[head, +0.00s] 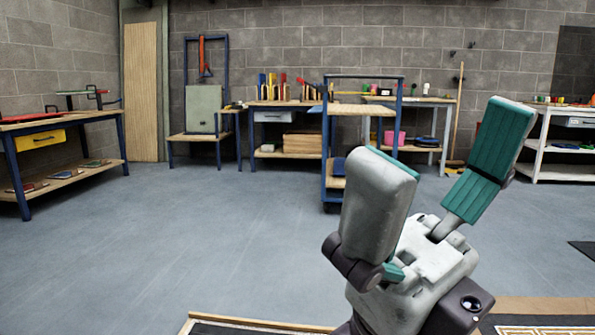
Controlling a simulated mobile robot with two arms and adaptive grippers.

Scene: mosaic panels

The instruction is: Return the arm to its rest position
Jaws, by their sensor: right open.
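My right gripper (448,143) fills the lower right of the head view, raised and pointing upward. Its two teal-padded fingers are spread wide apart, with nothing between them. It is above the near edge of a dark panel with a light wooden border (250,329) at the bottom of the view. The gripper and its wrist hide part of that panel. My left gripper does not show.
A blue trolley (329,150) stands beyond the gripper. Workbenches line the back wall, and a bench with a yellow drawer (40,139) stands at left. A white shelf unit (560,143) is at right. The grey floor (190,225) is clear at left and centre.

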